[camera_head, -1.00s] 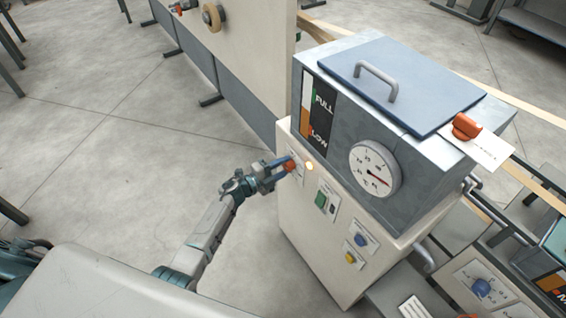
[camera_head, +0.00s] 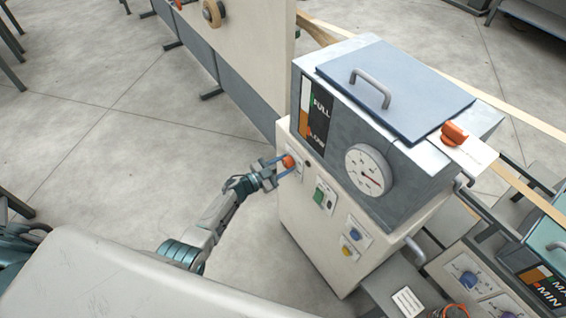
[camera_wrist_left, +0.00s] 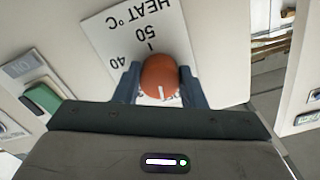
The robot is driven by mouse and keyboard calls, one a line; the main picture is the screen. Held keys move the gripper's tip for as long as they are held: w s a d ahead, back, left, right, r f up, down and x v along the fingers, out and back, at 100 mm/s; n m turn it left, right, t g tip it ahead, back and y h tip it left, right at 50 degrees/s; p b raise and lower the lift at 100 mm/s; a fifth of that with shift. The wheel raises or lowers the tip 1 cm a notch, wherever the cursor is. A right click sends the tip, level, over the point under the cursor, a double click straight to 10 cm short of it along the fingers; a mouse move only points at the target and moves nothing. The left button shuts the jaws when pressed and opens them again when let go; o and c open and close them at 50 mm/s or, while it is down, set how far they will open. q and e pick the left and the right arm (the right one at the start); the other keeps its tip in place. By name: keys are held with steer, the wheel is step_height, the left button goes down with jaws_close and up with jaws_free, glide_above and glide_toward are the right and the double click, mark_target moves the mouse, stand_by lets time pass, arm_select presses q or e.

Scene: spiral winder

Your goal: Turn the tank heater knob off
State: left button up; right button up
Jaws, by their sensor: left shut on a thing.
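The orange-red heater knob (camera_head: 289,161) is on the upper left of the cream front panel of the tank machine. My left gripper (camera_head: 281,167) is shut on it. In the left wrist view the knob (camera_wrist_left: 160,74) sits between both fingers, over a white plate (camera_wrist_left: 112,44) reading "HEAT °C", 50 and 40, upside down. A white pointer mark on the knob faces the bottom of that view, away from the 50. The lettering beside the mark is mostly hidden. A small lamp (camera_head: 307,163) right of the knob looks dark. My right gripper is not in view.
A green switch (camera_head: 319,196), a blue knob (camera_head: 354,233) and a yellow knob (camera_head: 346,251) sit lower on the panel. Above are a round gauge (camera_head: 368,172) and the tank's blue-grey lid (camera_head: 415,85). A tall cream panel (camera_head: 255,60) stands behind.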

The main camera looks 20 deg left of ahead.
arm_select(q)
steer(key=shift+n, duration=0.9)
steer(key=shift+f+p, duration=0.1)
steer(key=shift+p, duration=0.2)
steer(key=o, duration=1)
steer(key=shift+s, duration=0.1)
steer(key=v, duration=1)
steer(key=shift+s+a, duration=0.25)
steer(key=shift+a, duration=0.05)
steer(key=shift+f, duration=0.1)
